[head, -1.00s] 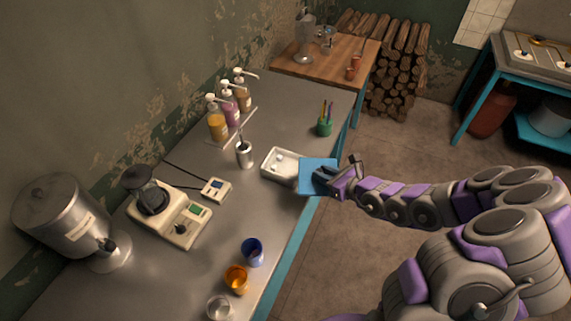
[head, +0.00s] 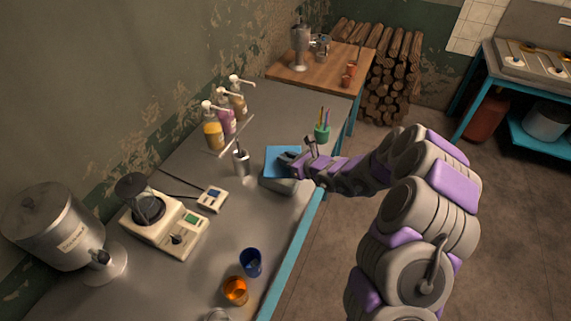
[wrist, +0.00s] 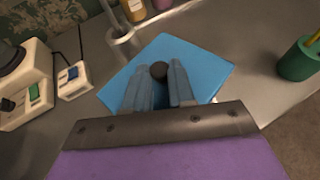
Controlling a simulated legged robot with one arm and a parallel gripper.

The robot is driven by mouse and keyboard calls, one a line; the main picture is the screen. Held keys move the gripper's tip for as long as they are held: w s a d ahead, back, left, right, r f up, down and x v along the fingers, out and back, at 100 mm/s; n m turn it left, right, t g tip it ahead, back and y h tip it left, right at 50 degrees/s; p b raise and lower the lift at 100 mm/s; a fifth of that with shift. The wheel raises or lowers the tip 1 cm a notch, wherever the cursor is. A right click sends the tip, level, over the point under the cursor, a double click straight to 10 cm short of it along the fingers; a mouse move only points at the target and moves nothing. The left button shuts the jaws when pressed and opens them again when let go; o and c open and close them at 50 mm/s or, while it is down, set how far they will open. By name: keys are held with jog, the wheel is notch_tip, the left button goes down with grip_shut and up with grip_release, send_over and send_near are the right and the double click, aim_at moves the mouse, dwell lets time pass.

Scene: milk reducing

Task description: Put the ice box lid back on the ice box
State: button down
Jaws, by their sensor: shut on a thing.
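I cannot tell whether the lid rests flush on the rim. My gripper (head: 294,160) is on top of the lid, reaching in from the right. In the wrist view the lid (wrist: 207,71) lies flat below my gripper (wrist: 161,82), whose fingers are shut on its dark round knob (wrist: 159,70).
A metal cup with a tool (head: 240,162) stands just left of the box. A green pen cup (head: 321,132) stands behind it to the right.

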jog(key=shift+w+a, duration=0.4)
jog(key=shift+a, duration=0.05)
jog(key=shift+d+f+b, duration=0.15)
jog(key=shift+f+b, duration=0.3)
jog(key=shift+f, duration=1.25)
jog(key=shift+f+b, duration=0.3)
jog(key=shift+f, duration=0.1)
jog(key=c, duration=1)
grip_release()
jog(key=shift+o, duration=0.2)
jog(key=shift+r, duration=0.1)
jog(key=shift+s+d+r+p, duration=0.1)
jog(key=shift+d+r+p, duration=0.05)
jog(key=shift+r+p, duration=0.3)
jog(key=p+v, duration=0.1)
jog(key=v, duration=1)
jog(key=shift+s+d, duration=0.2)
jog(key=shift+s, duration=0.05)
